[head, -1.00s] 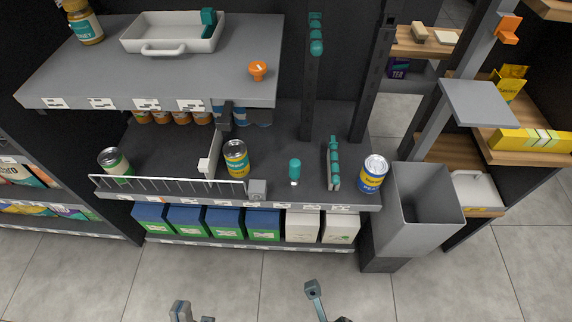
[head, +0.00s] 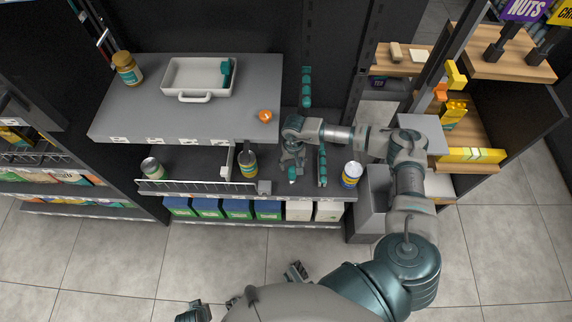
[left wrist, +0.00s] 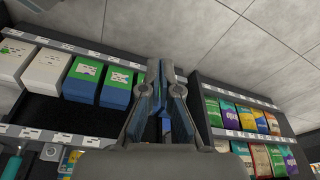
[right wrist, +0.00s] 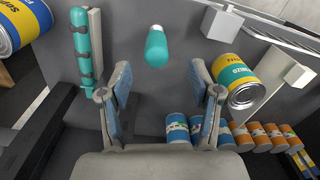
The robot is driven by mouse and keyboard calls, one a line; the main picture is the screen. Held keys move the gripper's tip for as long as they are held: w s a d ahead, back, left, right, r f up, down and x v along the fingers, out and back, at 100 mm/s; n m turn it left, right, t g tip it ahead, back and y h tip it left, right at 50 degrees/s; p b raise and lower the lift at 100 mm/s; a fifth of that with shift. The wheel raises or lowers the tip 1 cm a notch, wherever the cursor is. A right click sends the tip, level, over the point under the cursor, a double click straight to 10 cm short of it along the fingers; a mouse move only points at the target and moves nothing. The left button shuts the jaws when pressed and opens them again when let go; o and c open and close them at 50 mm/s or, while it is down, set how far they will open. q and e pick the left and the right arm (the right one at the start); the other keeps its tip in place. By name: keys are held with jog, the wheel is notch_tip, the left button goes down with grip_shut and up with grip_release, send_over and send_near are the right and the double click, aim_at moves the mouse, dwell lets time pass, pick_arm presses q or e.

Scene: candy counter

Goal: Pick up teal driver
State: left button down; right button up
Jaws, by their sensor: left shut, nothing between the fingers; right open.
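A teal driver (right wrist: 156,47) lies on the grey shelf, its pale tip pointing away from my gripper in the right wrist view. In the head view it is mostly hidden under my right gripper (head: 291,160), with the pale tip (head: 292,181) showing. My right gripper is open and empty in the right wrist view (right wrist: 160,78). The driver is ahead of its fingertips and between their lines, apart from both. My left gripper (left wrist: 161,68) is shut and empty, in front of a lower shelf with boxes.
A blue-and-yellow can (head: 352,174) is at the shelf's right end. The upper shelf (head: 130,105) holds a white tray (head: 181,91) and an orange knob-like item (head: 265,115).

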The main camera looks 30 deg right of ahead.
aim_at(293, 175)
jog(key=shift+w+d+f, duration=0.15)
jog(key=shift+w+f, duration=0.5)
jog(key=f, duration=0.3)
jog(key=f+b, duration=0.1)
jog(key=f, duration=0.6)
jog(key=shift+s+d+f+b, duration=0.15)
jog(key=shift+s+b, duration=0.1)
jog(key=shift+b, duration=0.15)
jog(key=shift+w+f, duration=0.1)
jog(key=shift+f, duration=0.1)
pick_arm(q)
jog(key=v, duration=0.2)
jog(key=w+v, duration=0.1)
jog(key=v, duration=0.2)
jog(key=shift+a+r, duration=0.1)
jog(key=shift+r, duration=0.1)
pick_arm(e)
jog(key=shift+d, duration=0.1)
grip_shut()
